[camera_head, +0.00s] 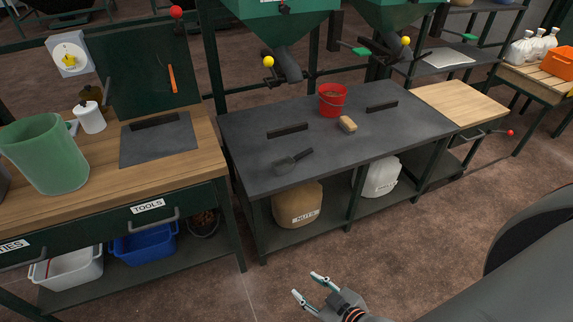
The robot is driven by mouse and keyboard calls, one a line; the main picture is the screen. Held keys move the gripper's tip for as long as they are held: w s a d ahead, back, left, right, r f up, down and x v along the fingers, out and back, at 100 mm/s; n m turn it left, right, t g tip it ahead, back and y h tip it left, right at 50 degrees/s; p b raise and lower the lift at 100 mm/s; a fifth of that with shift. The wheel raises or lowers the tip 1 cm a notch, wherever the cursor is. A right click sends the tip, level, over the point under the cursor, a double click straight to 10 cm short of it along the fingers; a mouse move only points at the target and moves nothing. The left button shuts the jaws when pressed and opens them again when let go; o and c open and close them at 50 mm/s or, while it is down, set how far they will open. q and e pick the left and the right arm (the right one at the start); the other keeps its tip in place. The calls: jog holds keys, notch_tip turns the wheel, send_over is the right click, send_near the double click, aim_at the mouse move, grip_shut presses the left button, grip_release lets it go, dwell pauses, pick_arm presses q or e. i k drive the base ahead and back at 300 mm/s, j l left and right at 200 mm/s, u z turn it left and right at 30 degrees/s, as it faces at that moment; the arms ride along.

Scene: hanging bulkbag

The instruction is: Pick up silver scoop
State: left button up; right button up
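A dark grey metal scoop (292,161) lies on the dark grey top of the middle table (240,133), towards its front left. It looks like the silver scoop, and its handle points to the upper right. My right gripper (306,284) is at the bottom of the view, over the floor in front of the table. Its two fingers are spread with nothing between them. It is well apart from the scoop. My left gripper is out of view.
A red bucket (332,101), a brush-like block (347,125) and two dark bars share the tabletop. Green hoppers (275,22) hang above its back. A wooden bench (90,170) with a green bin (45,152) stands left. The scoop's surroundings are clear.

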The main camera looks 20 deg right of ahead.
aim_at(282, 166)
jog(key=u, duration=1.25)
jog(key=z, duration=2)
jog(key=i+l, duration=0.25)
jog(key=l, duration=0.15)
jog(key=i+l+u, duration=0.1)
jog(key=i+l, duration=0.15)
jog(key=l, duration=0.15)
